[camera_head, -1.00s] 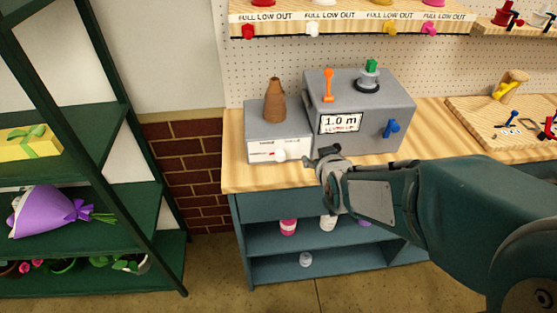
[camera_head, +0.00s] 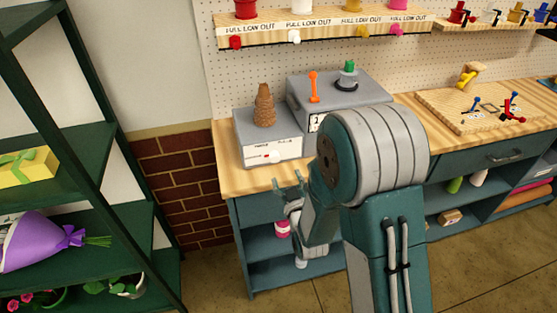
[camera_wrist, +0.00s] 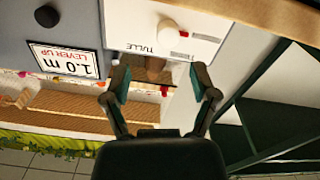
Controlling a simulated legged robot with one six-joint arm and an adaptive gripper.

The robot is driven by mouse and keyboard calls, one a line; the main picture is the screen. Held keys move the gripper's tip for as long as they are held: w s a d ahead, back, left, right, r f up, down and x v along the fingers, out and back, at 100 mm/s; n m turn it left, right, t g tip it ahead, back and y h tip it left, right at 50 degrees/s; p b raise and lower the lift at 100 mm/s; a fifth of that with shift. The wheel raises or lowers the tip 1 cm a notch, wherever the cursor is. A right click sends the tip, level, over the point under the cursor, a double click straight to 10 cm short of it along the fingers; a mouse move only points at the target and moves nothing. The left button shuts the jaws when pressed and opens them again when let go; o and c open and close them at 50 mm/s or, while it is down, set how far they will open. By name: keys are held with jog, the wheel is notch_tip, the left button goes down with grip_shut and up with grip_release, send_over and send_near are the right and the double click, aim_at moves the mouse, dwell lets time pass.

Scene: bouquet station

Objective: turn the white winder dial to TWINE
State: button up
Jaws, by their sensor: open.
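The white winder dial (camera_head: 273,155) is a small round knob on the pale front panel of the low grey winder box (camera_head: 245,137). A brown cone of twine (camera_head: 264,108) stands on that box. In the wrist view, which is upside down, the dial (camera_wrist: 170,29) is beyond the fingers, with a TULLE label beside it and red marks nearby. I cannot tell which word the dial points to. My gripper (camera_head: 289,183) is open and empty, below and in front of the dial, apart from it. In the wrist view my gripper (camera_wrist: 160,78) has its fingers spread wide.
A larger grey box (camera_head: 362,92) with an orange lever (camera_head: 313,86) adjoins the winder; my arm hides much of it. Its 1.0 m display (camera_wrist: 66,62) shows in the wrist view. A dark green shelf rack (camera_head: 75,165) stands left. Bare floor lies between rack and bench.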

aim_at(275, 161)
jog(key=x, duration=0.2)
jog(key=a+x, duration=0.1)
jog(key=x, duration=0.4)
jog(key=shift+a+f, duration=0.15)
jog(key=shift+a, duration=0.25)
jog(key=shift+w+d, duration=0.25)
jog(key=shift+w, duration=0.2)
jog(key=shift+d, duration=0.2)
jog(key=shift+a, duration=0.3)
grip_shut()
